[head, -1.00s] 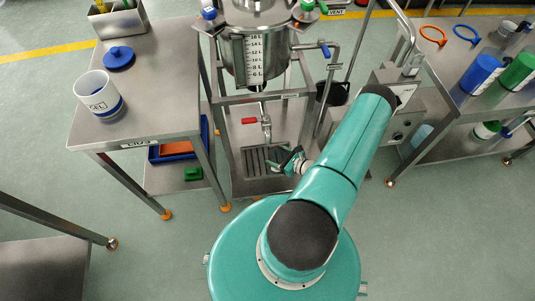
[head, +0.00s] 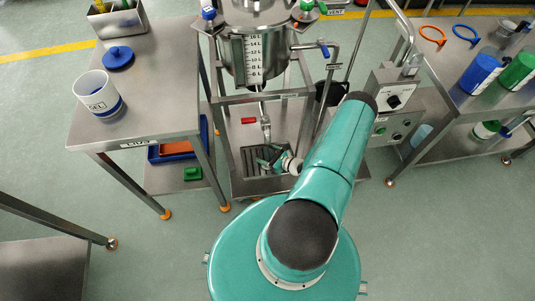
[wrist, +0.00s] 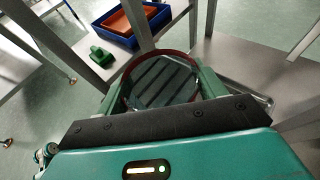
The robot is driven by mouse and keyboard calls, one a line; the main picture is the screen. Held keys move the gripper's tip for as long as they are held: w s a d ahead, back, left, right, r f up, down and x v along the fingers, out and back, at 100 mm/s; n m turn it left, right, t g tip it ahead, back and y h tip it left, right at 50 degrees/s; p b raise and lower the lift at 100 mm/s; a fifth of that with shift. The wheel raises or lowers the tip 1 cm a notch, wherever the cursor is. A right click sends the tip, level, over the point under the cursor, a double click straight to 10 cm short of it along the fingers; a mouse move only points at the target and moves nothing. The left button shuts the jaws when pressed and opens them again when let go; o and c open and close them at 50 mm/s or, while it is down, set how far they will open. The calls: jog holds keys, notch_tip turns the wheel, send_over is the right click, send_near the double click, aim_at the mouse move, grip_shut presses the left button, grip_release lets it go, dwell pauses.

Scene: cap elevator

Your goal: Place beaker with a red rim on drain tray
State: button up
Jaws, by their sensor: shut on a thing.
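The beaker with a red rim shows in the wrist view as a clear vessel, its dark red rim (wrist: 160,52) seen from above. My gripper (wrist: 160,85) is shut on it, one green finger on each side. The slotted drain tray (wrist: 248,92) lies beneath and shows through the beaker. In the head view my gripper (head: 270,157) is over the drain tray (head: 250,168) at the foot of the steel vessel stand. The beaker is too small and clear to make out there. I cannot tell whether its base touches the tray.
A red-handled valve (head: 250,120) and its pipe hang above the tray. Stand legs rise around it. A steel table (head: 150,105) with a white GEL pot (head: 98,95) stands left, a blue bin (head: 165,152) beneath. A control box (head: 395,97) stands right.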

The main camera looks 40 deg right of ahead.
jog(key=o, duration=1.1)
jog(key=shift+c, duration=0.2)
jog(key=shift+r, duration=0.25)
jog(key=v, duration=1.2)
jog(key=shift+f, duration=0.1)
